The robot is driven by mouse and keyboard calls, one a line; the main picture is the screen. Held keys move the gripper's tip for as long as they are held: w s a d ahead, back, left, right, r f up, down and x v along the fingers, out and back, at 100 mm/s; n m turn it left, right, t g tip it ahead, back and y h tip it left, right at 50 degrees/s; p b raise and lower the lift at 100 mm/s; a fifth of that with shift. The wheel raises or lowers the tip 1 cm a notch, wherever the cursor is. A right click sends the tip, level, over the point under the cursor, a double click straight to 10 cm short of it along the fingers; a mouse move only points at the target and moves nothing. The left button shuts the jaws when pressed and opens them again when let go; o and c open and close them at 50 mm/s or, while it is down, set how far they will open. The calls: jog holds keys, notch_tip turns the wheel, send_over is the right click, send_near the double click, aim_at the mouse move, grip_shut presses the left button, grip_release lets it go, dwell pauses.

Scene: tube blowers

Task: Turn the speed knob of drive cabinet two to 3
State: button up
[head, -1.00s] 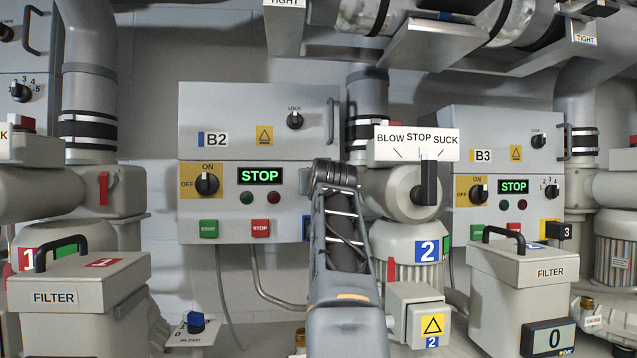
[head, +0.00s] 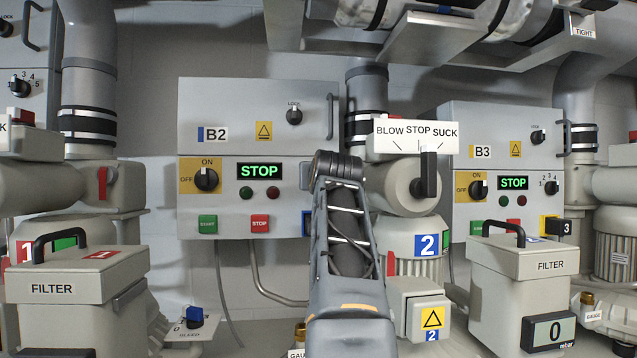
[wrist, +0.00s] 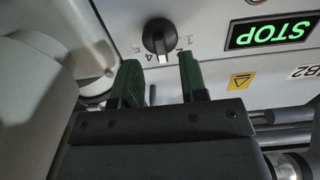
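Drive cabinet B2 (head: 225,225) hangs on the wall left of centre in the head view, its display lit green with STOP. My arm covers the right part of its lower panel, where the speed knob is hidden. In the wrist view, which is upside down, the black speed knob (wrist: 158,38) with a pale pointer line shows on the panel. The knob appears between and beyond the fingertips; contact is not visible.
The blower valve (head: 405,185) with its black handle stands close right of my arm. Cabinet B3 (head: 500,145) is farther right. Filter boxes (head: 75,278) (head: 520,270) stand in front at left and right. Ducts (head: 480,20) cross overhead.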

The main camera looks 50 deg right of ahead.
jog(key=b+v, duration=0.3)
jog(key=v, duration=0.8)
